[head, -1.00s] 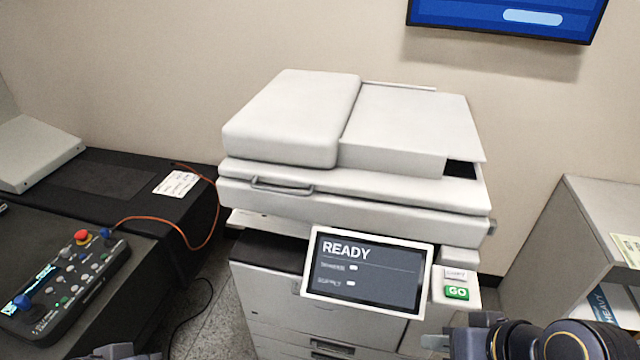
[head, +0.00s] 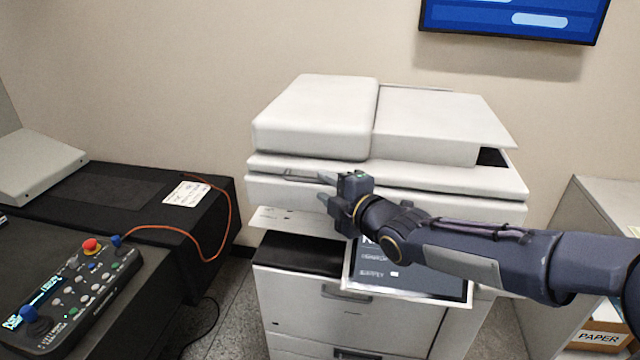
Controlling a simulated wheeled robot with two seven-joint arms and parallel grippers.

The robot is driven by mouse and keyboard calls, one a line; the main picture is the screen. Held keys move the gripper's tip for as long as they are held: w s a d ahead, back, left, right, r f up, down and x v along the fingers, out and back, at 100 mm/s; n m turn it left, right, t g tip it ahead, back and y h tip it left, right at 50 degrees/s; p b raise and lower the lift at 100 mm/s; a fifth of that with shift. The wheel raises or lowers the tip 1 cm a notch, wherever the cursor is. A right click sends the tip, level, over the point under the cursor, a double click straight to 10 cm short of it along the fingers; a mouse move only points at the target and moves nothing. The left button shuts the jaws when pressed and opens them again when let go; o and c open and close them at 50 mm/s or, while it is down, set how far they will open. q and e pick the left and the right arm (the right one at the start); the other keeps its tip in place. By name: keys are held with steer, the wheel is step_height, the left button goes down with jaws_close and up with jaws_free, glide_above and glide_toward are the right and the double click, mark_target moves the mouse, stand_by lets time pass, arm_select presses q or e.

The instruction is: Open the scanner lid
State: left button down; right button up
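The scanner lid (head: 395,177) is the pale upper slab of the white copier, with a document feeder (head: 320,110) on top. It lies flat and shut on the scanner body. A grey bar handle (head: 300,177) sits on its front edge, left of the middle. My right gripper (head: 322,188) is in front of the lid at the handle's right end. Its two fingertips are apart, one above the other, pointing left. I cannot tell whether they touch the handle, whose right end is partly hidden. My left gripper is not in view.
The copier's touch screen (head: 420,282) is partly covered by my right arm. A control box (head: 75,290) with knobs and a red button lies on the dark table at left. An orange cable (head: 228,225) hangs between table and copier. A grey cabinet (head: 600,200) stands at right.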

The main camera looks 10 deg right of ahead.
steer(key=shift+x, duration=1.45)
jaws_close()
